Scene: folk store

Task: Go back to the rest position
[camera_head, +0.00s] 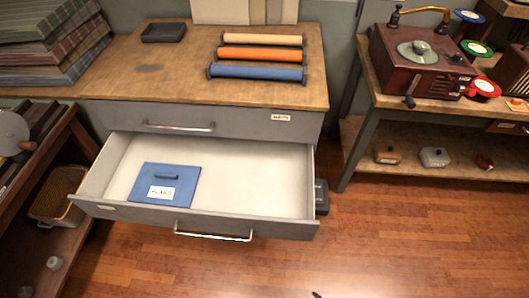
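Neither of my grippers can be made out in the head view. A tiny dark tip shows at the bottom edge, right of the middle, too little to tell what it is. The grey cabinet's lower drawer (250,217) is pulled open. A blue flat folder or box with a label and a small handle (150,183) lies inside it, towards the left. The upper drawer (215,121) is shut.
Three rolls, yellow, orange and blue (258,73), and a dark tray (164,32) lie on the wooden cabinet top (150,88). Fabric stacks stand at left. A record player (420,60) stands on the right bench. The wooden floor (400,240) in front is clear.

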